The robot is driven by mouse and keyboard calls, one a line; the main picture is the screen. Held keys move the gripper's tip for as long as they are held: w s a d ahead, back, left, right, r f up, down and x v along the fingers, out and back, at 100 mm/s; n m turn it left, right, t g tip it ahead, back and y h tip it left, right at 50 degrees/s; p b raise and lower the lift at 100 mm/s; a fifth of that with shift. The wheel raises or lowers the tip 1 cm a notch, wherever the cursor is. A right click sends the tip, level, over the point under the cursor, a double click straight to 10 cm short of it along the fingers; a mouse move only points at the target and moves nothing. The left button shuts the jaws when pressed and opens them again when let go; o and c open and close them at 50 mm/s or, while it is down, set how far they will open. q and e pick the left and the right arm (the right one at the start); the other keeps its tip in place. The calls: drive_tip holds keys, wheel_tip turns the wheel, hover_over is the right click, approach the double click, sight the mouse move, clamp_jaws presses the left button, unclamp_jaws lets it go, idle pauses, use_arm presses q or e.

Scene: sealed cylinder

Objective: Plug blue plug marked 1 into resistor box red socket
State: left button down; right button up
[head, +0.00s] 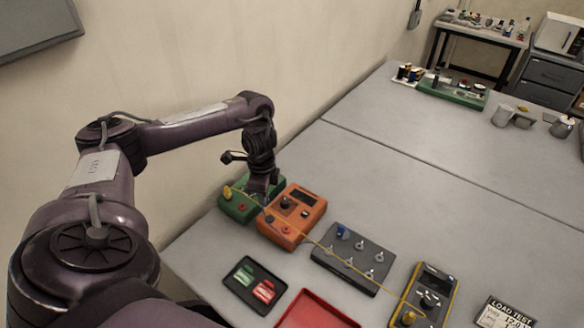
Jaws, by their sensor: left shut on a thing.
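My left gripper (264,196) points down between a green box (236,208) and an orange box (291,216). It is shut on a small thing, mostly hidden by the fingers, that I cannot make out. The orange box has dark knobs, a dark display and a red socket (285,230) near its front. The green box also has a red socket (242,207). I cannot read which one is the resistor box. A blue piece (343,230) shows on the dark grey box (346,258); its marking is not legible. My right gripper is not in view.
A black tray (254,283) holds green and red pieces. A red tray (316,311) lies at the front. The table's middle is clear.

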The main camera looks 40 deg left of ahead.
use_arm(q)
drive_tip(key=s+a+r+m, duration=0.2)
drive_tip(key=a+m, duration=0.3)
drive_tip(key=a, duration=0.2)
drive_tip(key=shift+s+a, duration=0.25)
drive_tip(key=shift+b, duration=0.35)
wheel_tip(320, 180, down, 6)
drive_tip(key=b, duration=0.5)
drive_tip(key=shift+r, duration=0.1)
drive_tip(key=shift+r+p, duration=0.1)
drive_tip(key=shift+p, duration=0.6)
idle(1.6)
drive_tip(key=shift+f, duration=0.3)
drive_tip(key=c, duration=1.2)
unclamp_jaws()
